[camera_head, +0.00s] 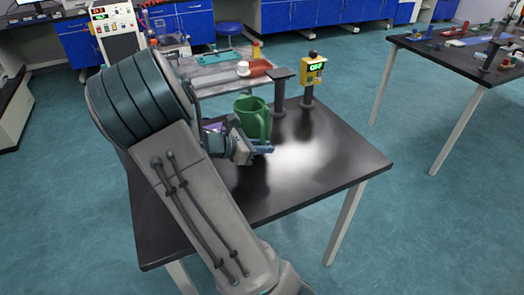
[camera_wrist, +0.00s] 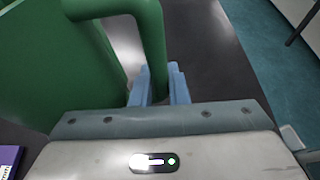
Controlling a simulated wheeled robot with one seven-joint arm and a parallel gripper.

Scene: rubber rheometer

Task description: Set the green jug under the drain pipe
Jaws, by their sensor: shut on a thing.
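The green jug (camera_head: 250,117) is upright near the middle of the black table, in front of the raised rig. My gripper (camera_head: 262,148) is at the jug's near right side. In the wrist view the pale blue fingers (camera_wrist: 160,88) are shut on the jug's handle (camera_wrist: 153,45), and the jug's body (camera_wrist: 50,65) fills the left side. I cannot tell whether the jug's base touches the table. I cannot make out a drain pipe; my arm and the jug hide part of the rig's underside.
The raised platform (camera_head: 215,78) carries a red part and a white knob, with a dark post (camera_head: 279,95) beside the jug. A yellow control box (camera_head: 313,73) reads OFF. A purple item (camera_wrist: 9,160) lies left of my gripper. The table's right front (camera_head: 325,165) is clear.

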